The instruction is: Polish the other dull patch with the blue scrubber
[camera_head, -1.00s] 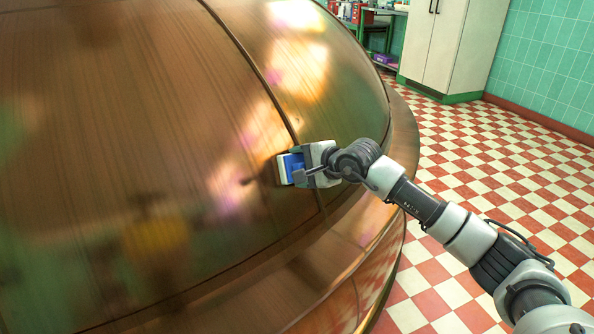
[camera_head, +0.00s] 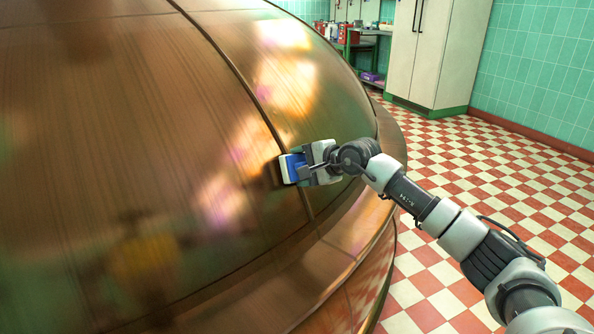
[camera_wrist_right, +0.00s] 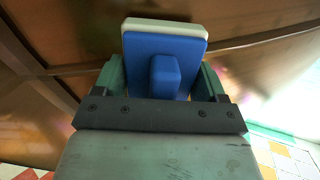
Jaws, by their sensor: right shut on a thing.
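The large copper kettle (camera_head: 130,130) fills the left and middle of the head view, with dark seams and bright reflections on its dome. My right gripper (camera_head: 305,165) is shut on the blue scrubber (camera_head: 290,168). The scrubber's pale pad side is against or very close to the copper, near a vertical seam. In the right wrist view the scrubber (camera_wrist_right: 150,45) shows its blue back and handle block between the two fingers, with the pale pad at its far side. I cannot clearly tell a dull patch from the reflections. My left gripper is not in view.
The kettle's copper rim (camera_head: 345,270) curves around its base below my right arm. Red and white checked floor (camera_head: 450,170) is clear on the right. A pale cabinet (camera_head: 435,50) and a green shelf (camera_head: 360,45) with items stand at the back.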

